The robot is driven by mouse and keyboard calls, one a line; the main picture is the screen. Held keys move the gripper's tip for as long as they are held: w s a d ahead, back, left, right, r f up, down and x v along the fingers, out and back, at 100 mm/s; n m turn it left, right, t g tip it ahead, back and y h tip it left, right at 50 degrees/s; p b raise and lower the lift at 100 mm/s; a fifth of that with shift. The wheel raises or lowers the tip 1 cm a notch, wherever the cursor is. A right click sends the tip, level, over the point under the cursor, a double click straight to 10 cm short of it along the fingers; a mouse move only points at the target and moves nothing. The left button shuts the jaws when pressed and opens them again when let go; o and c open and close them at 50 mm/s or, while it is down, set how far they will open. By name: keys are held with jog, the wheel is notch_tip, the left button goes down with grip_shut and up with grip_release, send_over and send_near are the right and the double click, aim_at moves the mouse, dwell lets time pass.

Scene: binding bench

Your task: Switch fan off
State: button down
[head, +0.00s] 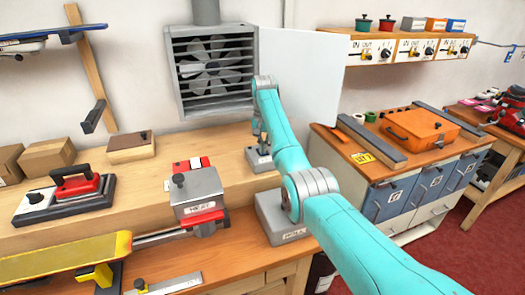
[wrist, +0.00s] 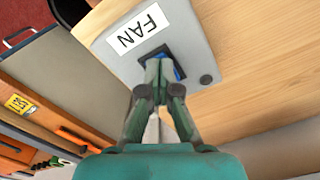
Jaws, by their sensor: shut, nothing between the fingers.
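The fan (head: 212,68) sits behind a slatted grey housing on the wall in the head view; one picture does not tell if it spins. A grey box labelled FAN (wrist: 185,30) stands on the wooden bench; the head view shows its base (head: 258,163) below my gripper (head: 258,135). In the wrist view a blue switch (wrist: 179,73) in a dark frame is set in the box. My gripper (wrist: 158,66) is shut and empty, its tips over the switch and covering most of it. I cannot tell the switch's position or whether the tips touch it.
A second grey box (head: 280,215) stands nearer on the bench, close under my arm. A white panel (head: 302,75) rises just right of the fan. A grey and red device (head: 198,192) stands to the left. The bench between that device and the wall is partly clear.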

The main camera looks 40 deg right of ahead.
jog(key=shift+r, duration=3.35)
